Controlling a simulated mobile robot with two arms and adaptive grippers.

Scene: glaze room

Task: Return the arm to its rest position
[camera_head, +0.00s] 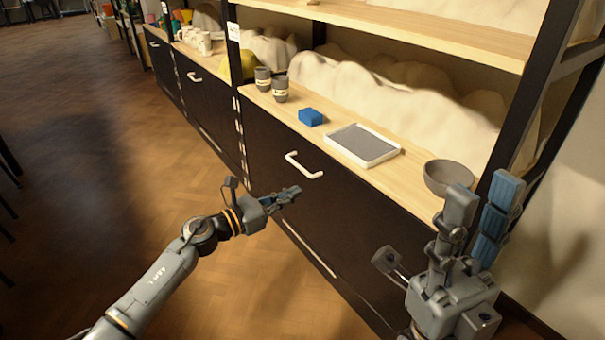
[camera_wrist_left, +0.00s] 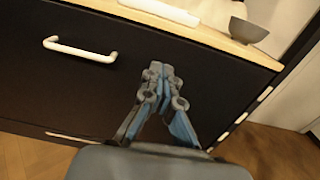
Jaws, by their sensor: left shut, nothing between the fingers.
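My left arm reaches in from the lower left. My left gripper (camera_head: 288,197) is shut and empty, held in front of the dark drawer front below the wooden counter. In the left wrist view its fingertips (camera_wrist_left: 161,72) meet, with nothing between them and the drawer front behind. My right gripper (camera_head: 482,200) points up at the lower right, its grey and blue fingers apart with nothing seen between them. It stands in front of the counter's right end, close to the grey bowl in the picture.
The counter holds a grey bowl (camera_head: 448,176), a white-rimmed tray (camera_head: 393,155), a blue block (camera_head: 311,117) and dark cups (camera_head: 280,90). A white drawer handle (camera_head: 304,166) sticks out near my left gripper. A dark shelf post (camera_head: 515,120) stands right. The wooden floor at left is open.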

